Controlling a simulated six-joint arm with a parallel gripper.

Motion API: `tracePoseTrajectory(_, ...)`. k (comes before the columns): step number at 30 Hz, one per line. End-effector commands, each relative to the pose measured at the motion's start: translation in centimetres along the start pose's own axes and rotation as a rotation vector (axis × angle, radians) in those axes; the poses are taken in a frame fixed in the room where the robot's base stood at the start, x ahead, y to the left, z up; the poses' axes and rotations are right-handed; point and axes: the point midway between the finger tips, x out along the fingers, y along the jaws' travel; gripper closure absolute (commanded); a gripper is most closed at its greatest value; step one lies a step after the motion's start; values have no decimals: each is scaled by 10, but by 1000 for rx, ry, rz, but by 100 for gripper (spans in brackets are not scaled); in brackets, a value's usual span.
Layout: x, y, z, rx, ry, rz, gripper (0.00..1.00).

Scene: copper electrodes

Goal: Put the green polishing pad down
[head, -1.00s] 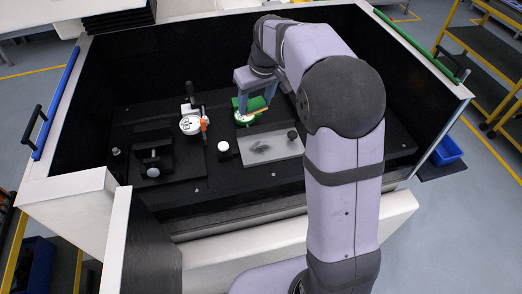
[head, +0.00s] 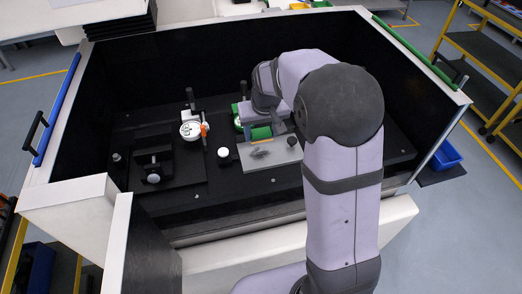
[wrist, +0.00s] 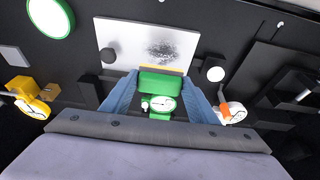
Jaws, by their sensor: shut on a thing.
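My gripper (wrist: 160,82) is shut on the green polishing pad (wrist: 160,84), with one blue finger on each side in the wrist view. The pad has an orange-yellow strip along its plate-side edge. In the head view the pad (head: 260,133) is at the back edge of the grey plate (head: 270,153), below my gripper (head: 256,122). The plate (wrist: 140,35) carries a dark smudge. I cannot tell whether the pad touches the plate.
A green dial gauge (wrist: 160,104) is close to the pad on my gripper's side. A dark knob (wrist: 108,55) stands on the plate. A white round piece (head: 223,151) is left of the plate. An orange-marked white gauge (head: 191,129) stands farther left.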

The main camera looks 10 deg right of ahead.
Motion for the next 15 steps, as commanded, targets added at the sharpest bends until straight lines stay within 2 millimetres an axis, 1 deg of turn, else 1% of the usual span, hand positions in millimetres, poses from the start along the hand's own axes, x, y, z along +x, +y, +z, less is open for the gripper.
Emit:
tracePoseTrajectory(3,17,0,6,-1,-5,0,74)
tracePoseTrajectory(7,34,0,11,-1,-4,0,74)
tracePoseTrajectory(10,40,0,12,-1,-1,0,74)
tracePoseTrajectory(15,43,0,13,-1,0,0,74)
